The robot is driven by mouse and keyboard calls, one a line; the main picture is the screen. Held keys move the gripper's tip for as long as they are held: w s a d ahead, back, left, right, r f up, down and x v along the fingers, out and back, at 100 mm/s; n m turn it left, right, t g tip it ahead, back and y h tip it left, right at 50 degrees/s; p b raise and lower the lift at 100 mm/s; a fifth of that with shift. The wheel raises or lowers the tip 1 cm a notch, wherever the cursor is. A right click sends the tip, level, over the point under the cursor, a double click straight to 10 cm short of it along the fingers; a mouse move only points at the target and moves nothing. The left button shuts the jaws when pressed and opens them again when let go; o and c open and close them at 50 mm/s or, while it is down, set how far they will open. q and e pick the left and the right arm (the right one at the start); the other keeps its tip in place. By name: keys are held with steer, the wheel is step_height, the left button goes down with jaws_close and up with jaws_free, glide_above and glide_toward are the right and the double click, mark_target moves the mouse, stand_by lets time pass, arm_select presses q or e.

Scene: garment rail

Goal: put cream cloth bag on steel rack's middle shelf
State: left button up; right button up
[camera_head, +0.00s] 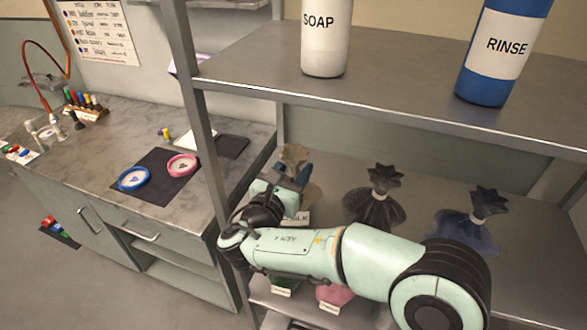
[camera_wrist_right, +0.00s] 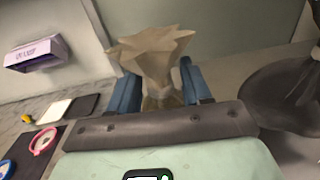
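The cream cloth bag (camera_head: 297,153) shows at the left end of the steel rack's middle shelf (camera_head: 330,170), largely hidden behind my right gripper (camera_head: 292,174). In the right wrist view, the gathered top of the cream bag (camera_wrist_right: 155,50) flares up between the two blue fingers of my right gripper (camera_wrist_right: 162,88). The fingers are close on both sides of its neck and look shut on it. My right arm hides the bag's lower part, so I cannot tell whether its base touches the shelf. My left gripper is not in view.
A black bag (camera_head: 374,203) and a dark blue bag (camera_head: 468,228) stand farther right on the middle shelf. A soap bottle (camera_head: 326,40) and a rinse bottle (camera_head: 502,50) stand on the shelf above. A rack post (camera_head: 196,110) is left of my gripper. A pink bag (camera_head: 334,294) sits below.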

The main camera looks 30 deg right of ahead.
steer(key=shift+r, duration=0.1)
steer(key=shift+s+a+r, duration=0.1)
steer(key=shift+s+a, duration=0.05)
steer(key=shift+a, duration=0.05)
steer(key=v, duration=1.1)
steer(key=shift+s+a+b, duration=0.15)
steer(key=shift+a+b, duration=0.05)
steer(key=shift+b, duration=0.15)
